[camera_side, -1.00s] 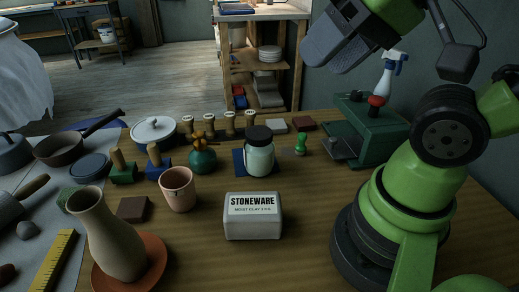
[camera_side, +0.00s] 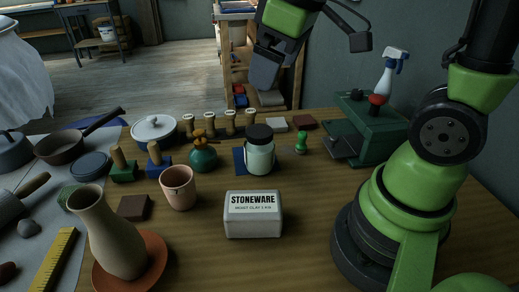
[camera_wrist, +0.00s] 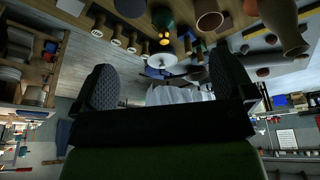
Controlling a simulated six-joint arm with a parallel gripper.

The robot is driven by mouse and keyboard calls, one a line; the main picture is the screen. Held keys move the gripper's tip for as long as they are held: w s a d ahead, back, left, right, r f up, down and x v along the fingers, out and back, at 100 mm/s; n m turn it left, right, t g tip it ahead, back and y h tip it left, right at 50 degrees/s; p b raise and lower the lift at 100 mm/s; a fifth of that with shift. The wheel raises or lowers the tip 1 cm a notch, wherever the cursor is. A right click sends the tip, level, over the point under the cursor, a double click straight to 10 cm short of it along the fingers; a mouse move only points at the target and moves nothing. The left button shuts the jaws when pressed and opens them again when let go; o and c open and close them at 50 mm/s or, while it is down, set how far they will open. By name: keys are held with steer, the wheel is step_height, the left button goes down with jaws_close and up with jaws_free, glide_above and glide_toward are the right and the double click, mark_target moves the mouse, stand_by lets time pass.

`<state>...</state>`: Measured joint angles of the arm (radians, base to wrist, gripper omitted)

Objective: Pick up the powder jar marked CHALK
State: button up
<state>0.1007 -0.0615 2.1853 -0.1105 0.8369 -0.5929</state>
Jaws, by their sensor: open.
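Several wooden stamps (camera_side: 210,124) stand behind and left of the jar. A green round bottle (camera_side: 203,158) is close on its left, a green stamp (camera_side: 301,143) on its right. A STONEWARE block (camera_side: 253,216) lies in front. A green press (camera_side: 372,130) stands right.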

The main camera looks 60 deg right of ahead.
mark_target(262, 132)
steer(key=w+d+f+n+g, duration=0.1)
steer(key=f, duration=0.2)
steer(key=w+d+f+n+g, duration=0.1)
steer(key=w+f+n, duration=0.1)
steer(key=f, duration=0.1)
steer(key=w+d+f+n+g, duration=0.1)
steer(key=w+d+f+n, duration=0.1)
steer(key=f, duration=0.1)
steer(key=shift+f+h, duration=0.3)
steer(key=shift+f, duration=0.1)
steer(key=shift+n+g, duration=0.3)
steer(key=shift+n, duration=0.3)
steer(key=f, duration=0.5)
steer(key=shift+w+d+f, duration=0.3)
steer(key=shift+f, duration=0.1)
steer(key=shift+w+f, duration=0.25)
steer(key=shift+f, duration=1.3)
steer(key=shift+w+f, duration=0.2)
steer(key=shift+f, duration=1.3)
steer(key=shift+c, duration=0.5)
steer(key=c, duration=1.1)
